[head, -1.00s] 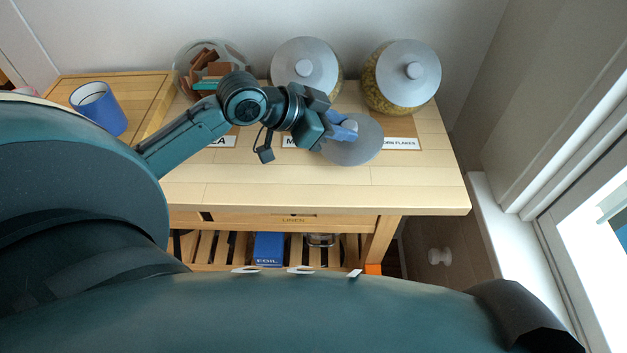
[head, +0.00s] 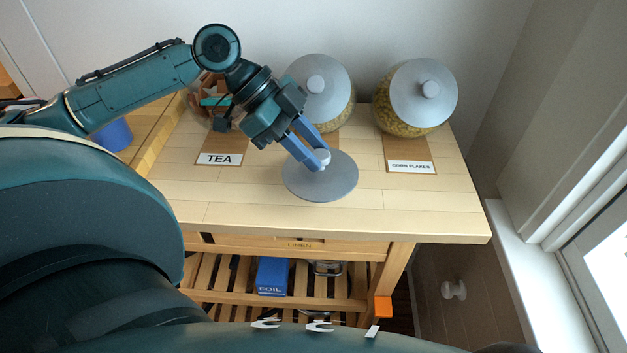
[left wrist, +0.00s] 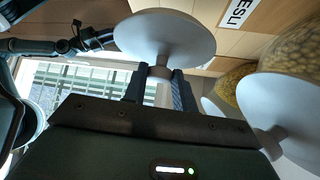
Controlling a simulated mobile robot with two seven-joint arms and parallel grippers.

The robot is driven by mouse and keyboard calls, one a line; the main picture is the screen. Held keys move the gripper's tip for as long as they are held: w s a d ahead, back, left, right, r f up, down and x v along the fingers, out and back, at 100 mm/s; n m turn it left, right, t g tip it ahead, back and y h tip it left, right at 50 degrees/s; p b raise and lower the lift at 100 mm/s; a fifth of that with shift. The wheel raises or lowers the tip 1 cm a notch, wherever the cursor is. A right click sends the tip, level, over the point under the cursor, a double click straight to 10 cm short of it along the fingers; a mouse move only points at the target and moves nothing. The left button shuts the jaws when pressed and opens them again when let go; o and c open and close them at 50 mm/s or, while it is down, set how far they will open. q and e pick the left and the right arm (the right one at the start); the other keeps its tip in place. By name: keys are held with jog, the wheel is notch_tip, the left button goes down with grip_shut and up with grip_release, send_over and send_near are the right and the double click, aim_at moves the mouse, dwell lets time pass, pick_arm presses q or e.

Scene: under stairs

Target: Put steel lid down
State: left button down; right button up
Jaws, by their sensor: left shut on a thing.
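The steel lid (head: 338,185), a grey disc with a knob, is in front of the middle jar in the head view. My left gripper (head: 321,158) is shut on its knob, with the disc below the fingers. I cannot tell whether the disc touches the tabletop. In the left wrist view, the lid (left wrist: 165,32) is beyond the fingertips of the left gripper (left wrist: 160,78). An open glass jar (head: 207,98) with brown pieces and a teal item stands behind my left arm, partly hidden. My right gripper is not in view.
The middle jar (head: 347,118) and the corn flakes jar (head: 392,122) have grey knobbed lids. Flat TEA (head: 219,159) and CORN FLAKES (head: 411,167) labels lie on the wooden table (head: 240,205). A blue cup (head: 113,135) is at left. The table's right front is clear.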

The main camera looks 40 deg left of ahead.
aim_at(301, 163)
pick_arm(q)
notch_tip(301, 163, down, 6)
jog(key=shift+r, duration=0.15)
dwell(0.3)
jog(key=c, duration=1.1)
grip_release()
